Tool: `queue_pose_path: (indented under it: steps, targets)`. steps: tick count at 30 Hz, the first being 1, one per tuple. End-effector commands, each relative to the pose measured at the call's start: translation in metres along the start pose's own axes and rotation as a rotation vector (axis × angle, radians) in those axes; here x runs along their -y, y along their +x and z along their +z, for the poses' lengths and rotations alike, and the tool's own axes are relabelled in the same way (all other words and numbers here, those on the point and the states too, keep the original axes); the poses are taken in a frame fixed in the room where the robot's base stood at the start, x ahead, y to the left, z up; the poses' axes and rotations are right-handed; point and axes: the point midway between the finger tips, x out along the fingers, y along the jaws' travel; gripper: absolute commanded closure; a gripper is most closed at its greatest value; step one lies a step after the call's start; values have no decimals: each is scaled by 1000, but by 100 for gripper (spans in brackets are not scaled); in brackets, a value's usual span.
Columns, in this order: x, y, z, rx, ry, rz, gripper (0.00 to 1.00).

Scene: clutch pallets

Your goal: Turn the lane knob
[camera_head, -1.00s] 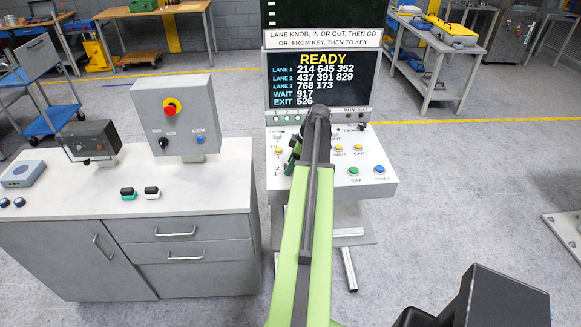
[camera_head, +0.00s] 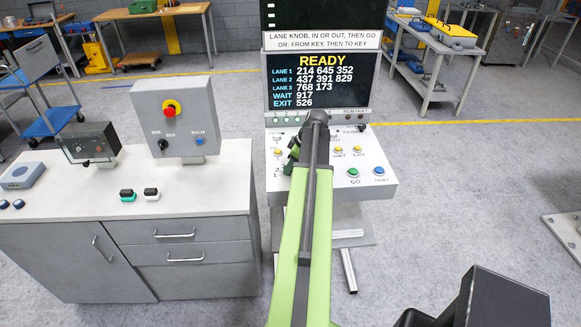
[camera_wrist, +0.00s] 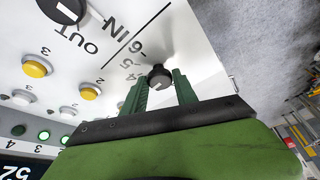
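The control panel (camera_head: 380,190) stands below a screen reading READY. In the wrist view a dark knob (camera_wrist: 158,77) stands on the white panel beside printed 4, 5 and 6 marks. My gripper (camera_wrist: 159,80) has its two green fingers on either side of this knob, apart; close contact cannot be made out. In the head view my gripper (camera_head: 293,155) is at the panel's left side, partly hidden by my arm. A second dark knob with a white pointer (camera_wrist: 63,9) is at the upper left of the wrist view, near the word OUT.
Yellow buttons (camera_wrist: 37,66) are near the knobs. The green GO button (camera_head: 353,172) and blue button (camera_head: 379,171) are at the panel's front right. A grey cabinet (camera_head: 170,225) with a switch box (camera_head: 176,120) stands close on the left. Open floor is on the right.

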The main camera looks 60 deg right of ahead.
Motion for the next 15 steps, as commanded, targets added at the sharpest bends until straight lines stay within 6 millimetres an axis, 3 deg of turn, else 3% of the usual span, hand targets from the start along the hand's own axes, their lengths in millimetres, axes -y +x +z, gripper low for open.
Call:
queue_pose_path:
  steps: [5, 15]
  targets:
    - [0, 0, 0, 1, -1, -1, 45]
    - [0, -7, -1, 0, -1, -1, 45]
